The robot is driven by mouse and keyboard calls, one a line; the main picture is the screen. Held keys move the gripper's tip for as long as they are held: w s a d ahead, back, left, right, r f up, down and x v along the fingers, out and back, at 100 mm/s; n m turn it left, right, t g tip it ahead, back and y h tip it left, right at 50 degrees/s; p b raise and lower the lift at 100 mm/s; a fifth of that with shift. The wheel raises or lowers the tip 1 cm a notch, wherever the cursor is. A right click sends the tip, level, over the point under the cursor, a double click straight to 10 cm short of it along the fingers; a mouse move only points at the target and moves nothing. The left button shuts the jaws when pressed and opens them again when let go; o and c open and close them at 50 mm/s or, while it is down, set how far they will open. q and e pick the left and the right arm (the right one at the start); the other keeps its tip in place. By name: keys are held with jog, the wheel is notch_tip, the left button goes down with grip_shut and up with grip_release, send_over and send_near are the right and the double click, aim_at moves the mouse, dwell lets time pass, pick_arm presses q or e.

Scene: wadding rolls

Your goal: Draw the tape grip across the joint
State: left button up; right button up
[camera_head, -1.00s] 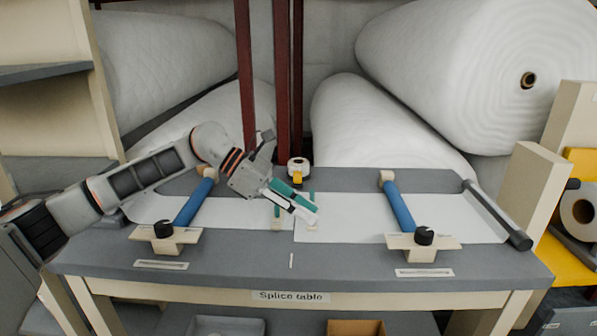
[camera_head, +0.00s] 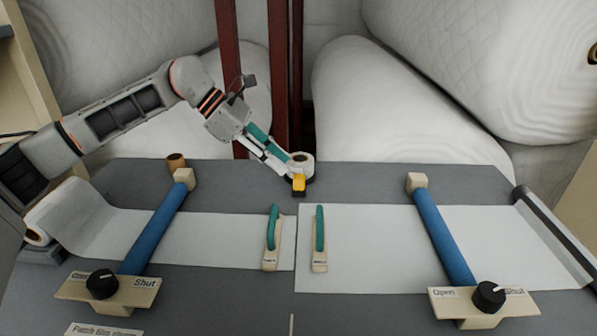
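The tape roll (camera_head: 302,160) stands at the back middle of the table, with the yellow tape grip (camera_head: 299,185) on its near side. The joint (camera_head: 296,250) is the narrow line where the left white sheet (camera_head: 190,240) and the right white sheet (camera_head: 370,250) meet. My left gripper (camera_head: 284,166) reaches down from the left, its fingertips at the left side of the tape roll, just behind the yellow grip. Its fingers look apart; I cannot tell whether they touch the roll. My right gripper is not in view.
Two teal-handled pieces (camera_head: 272,238) (camera_head: 319,240) flank the joint. A blue bar with a black knob lies across each sheet, left (camera_head: 155,230) and right (camera_head: 443,235). A dark rod (camera_head: 552,236) lies at far right. Red posts (camera_head: 278,70) and large white rolls stand behind.

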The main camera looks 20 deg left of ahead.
aim_at(298, 176)
pick_arm(q)
jog(key=x, duration=0.7)
jog(key=shift+s, duration=0.1)
jog(key=shift+c, duration=0.2)
grip_shut()
